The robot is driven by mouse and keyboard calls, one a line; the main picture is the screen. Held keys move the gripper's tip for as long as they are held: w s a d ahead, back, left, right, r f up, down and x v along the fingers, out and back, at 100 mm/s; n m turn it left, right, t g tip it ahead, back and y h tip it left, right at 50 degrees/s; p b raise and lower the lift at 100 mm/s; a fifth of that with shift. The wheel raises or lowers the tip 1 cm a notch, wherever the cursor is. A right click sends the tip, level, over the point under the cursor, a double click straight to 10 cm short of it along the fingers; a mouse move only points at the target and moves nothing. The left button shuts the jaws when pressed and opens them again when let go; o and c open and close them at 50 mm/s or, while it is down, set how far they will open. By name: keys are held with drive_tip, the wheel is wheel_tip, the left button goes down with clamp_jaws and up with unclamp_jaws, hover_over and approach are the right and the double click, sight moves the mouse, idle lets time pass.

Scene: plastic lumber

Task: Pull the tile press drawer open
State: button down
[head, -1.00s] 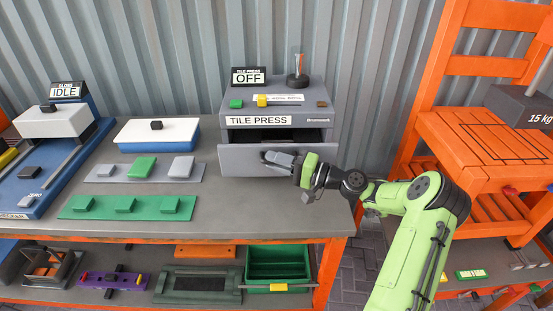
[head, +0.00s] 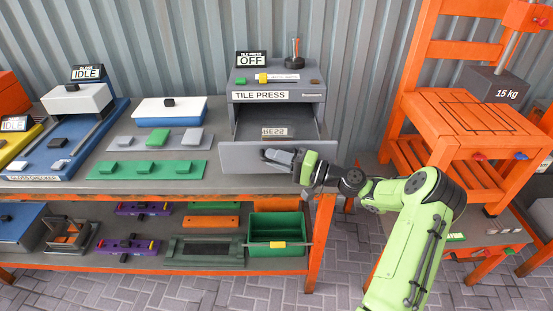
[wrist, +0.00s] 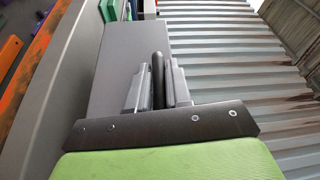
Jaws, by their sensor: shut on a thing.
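The grey tile press (head: 277,88) stands at the back of the grey bench, with a sign reading OFF on top. Its drawer (head: 235,160) is pulled well out, and its inside shows, with a plate marked HE22 (head: 274,132) lying at the back. My gripper (head: 283,157) is at the drawer's front panel, shut on the handle, which the fingers mostly hide in the head view. In the wrist view the two grey fingers (wrist: 157,88) close around a dark bar, the handle (wrist: 158,70), in front of the grey panel.
Grey and green tiles on plates (head: 150,168) lie left of the drawer. A green bin (head: 275,228) sits on the lower shelf. An orange stand with a 15 kg weight (head: 498,86) is at the right. Paved floor (head: 335,260) is open in front.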

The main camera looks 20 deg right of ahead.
drive_tip(key=c, duration=1.1)
unclamp_jaws()
drive_tip(key=shift+d, duration=0.1)
drive_tip(key=p+v, duration=0.2)
drive_tip(key=v, duration=1.3)
drive_tip(key=shift+s+d+f, duration=0.15)
drive_tip(key=shift+s+d, duration=0.05)
drive_tip(key=shift+s, duration=0.05)
drive_tip(key=a+r+n+g+h+p, duration=0.1)
drive_tip(key=a+r+n+g+h, duration=0.15)
drive_tip(key=a, duration=0.35)
drive_tip(key=s+a+r+n+g+h+p, duration=0.1)
drive_tip(key=a+g+h, duration=0.1)
drive_tip(key=a+g, duration=0.3)
drive_tip(key=a+r+n+g+h+p, duration=0.1)
drive_tip(key=a+r+n+g+h, duration=0.15)
drive_tip(key=a, duration=0.55)
drive_tip(key=s+r+h+p, duration=0.1)
drive_tip(key=s+r+h, duration=0.1)
drive_tip(key=s, duration=0.4)
drive_tip(key=s+a+r+t+h+p, duration=0.1)
drive_tip(key=s+r+h, duration=0.1)
drive_tip(key=s+r, duration=0.3)
drive_tip(key=s+a+r+n+t+h+p, duration=0.1)
drive_tip(key=s+r+h+p, duration=0.1)
drive_tip(key=s, duration=0.7)
drive_tip(key=shift+s+r, duration=0.15)
drive_tip(key=shift+r, duration=0.7)
